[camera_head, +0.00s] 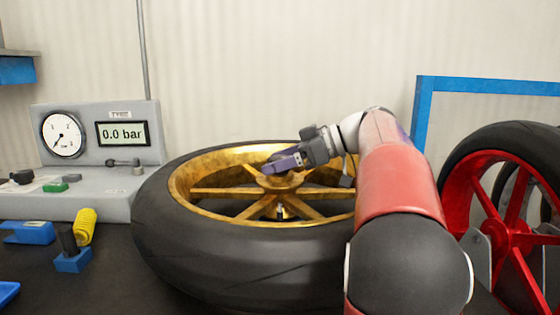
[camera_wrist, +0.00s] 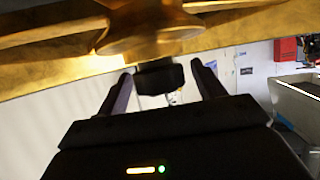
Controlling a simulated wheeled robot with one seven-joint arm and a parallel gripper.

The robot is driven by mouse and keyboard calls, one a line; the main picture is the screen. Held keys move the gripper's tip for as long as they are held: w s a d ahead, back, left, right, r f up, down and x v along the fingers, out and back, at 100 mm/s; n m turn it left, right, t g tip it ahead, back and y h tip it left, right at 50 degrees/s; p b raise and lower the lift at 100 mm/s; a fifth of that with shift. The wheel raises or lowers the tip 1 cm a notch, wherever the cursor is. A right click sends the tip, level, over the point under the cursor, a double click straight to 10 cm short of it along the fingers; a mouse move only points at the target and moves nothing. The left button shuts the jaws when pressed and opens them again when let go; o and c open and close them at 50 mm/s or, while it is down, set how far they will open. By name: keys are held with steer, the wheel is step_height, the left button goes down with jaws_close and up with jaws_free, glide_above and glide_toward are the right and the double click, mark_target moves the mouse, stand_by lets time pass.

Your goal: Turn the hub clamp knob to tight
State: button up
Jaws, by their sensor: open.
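The wheel with a gold rim (camera_head: 205,193) and black tyre (camera_head: 200,245) lies flat on the bench. My gripper (camera_head: 274,166) is over its hub, reaching in from the right. In the wrist view, a dark knob (camera_wrist: 159,77) sits against the gold hub (camera_wrist: 150,35). The fingers (camera_wrist: 163,82) of my gripper are open, one on each side of the knob, with visible gaps. I cannot tell how deep the knob is between them. In the head view, the gripper largely hides the knob. No tight or loose marking can be read.
A grey tyre station with a round gauge (camera_head: 63,134) and a "0.0 bar" display (camera_head: 123,133) stands at the left. A yellow coil (camera_head: 85,226) and blue holders (camera_head: 73,262) lie nearby. A red wheel (camera_head: 500,235) and blue frame (camera_head: 423,110) stand at the right.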

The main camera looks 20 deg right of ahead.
steer(key=shift+c, duration=0.2)
steer(key=c, duration=0.9)
steer(key=shift+c, duration=0.2)
steer(key=shift+f+b, duration=0.1)
steer(key=shift+b, duration=0.3)
steer(key=m+t+h+b, duration=0.1)
steer(key=m+t+b, duration=0.1)
steer(key=b, duration=0.1)
steer(key=shift+a+f+h+b, duration=0.1)
steer(key=shift+f+h+b, duration=0.05)
steer(key=shift+h+b, duration=0.25)
steer(key=m+t+h+b, duration=0.2)
steer(key=m+h+b, duration=0.1)
steer(key=shift+m+t, duration=0.3)
steer(key=shift+r+h, duration=0.25)
steer(key=shift+h, duration=0.05)
